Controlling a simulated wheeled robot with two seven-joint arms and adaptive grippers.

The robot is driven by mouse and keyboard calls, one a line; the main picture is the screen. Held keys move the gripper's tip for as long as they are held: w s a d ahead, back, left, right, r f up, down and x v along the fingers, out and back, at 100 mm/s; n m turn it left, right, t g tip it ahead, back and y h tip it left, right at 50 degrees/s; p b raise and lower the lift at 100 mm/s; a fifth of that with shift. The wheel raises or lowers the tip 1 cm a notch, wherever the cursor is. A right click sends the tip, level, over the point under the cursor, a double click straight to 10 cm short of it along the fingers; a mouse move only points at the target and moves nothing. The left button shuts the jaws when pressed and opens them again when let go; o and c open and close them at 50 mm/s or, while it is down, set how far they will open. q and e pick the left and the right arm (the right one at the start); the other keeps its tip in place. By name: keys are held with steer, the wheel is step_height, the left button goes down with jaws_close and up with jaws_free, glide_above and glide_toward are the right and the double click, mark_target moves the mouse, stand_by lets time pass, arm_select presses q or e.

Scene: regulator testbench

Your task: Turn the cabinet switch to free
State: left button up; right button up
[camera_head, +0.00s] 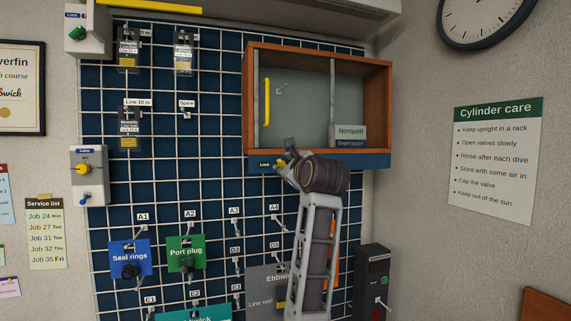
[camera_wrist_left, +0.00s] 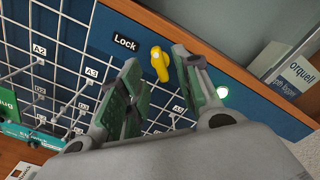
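The cabinet switch (camera_head: 281,164) is a small yellow knob on the blue strip under the wall cabinet (camera_head: 388,110), just right of a "Lock" label. In the left wrist view the yellow knob (camera_wrist_left: 160,64) shows larger, its long side close to upright in the picture. My left gripper (camera_head: 289,156) is at the strip, partly covering the knob's surroundings. Its fingers (camera_wrist_left: 157,60) are apart, with the knob showing between the tips; I cannot tell whether they touch it. Any label right of the knob is hidden. My right gripper is not in view.
A small lit lamp (camera_wrist_left: 222,92) shows on the strip right of the fingers. A yellow bar handle (camera_head: 267,102) is on the cabinet. A grid panel (camera_head: 215,150) with hanging cards is left and below. Another yellow knob (camera_head: 82,169) is on a white box at left.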

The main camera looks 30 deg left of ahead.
mark_target(283, 165)
arm_select(q)
steer(key=shift+x, duration=1.2)
jaws_close()
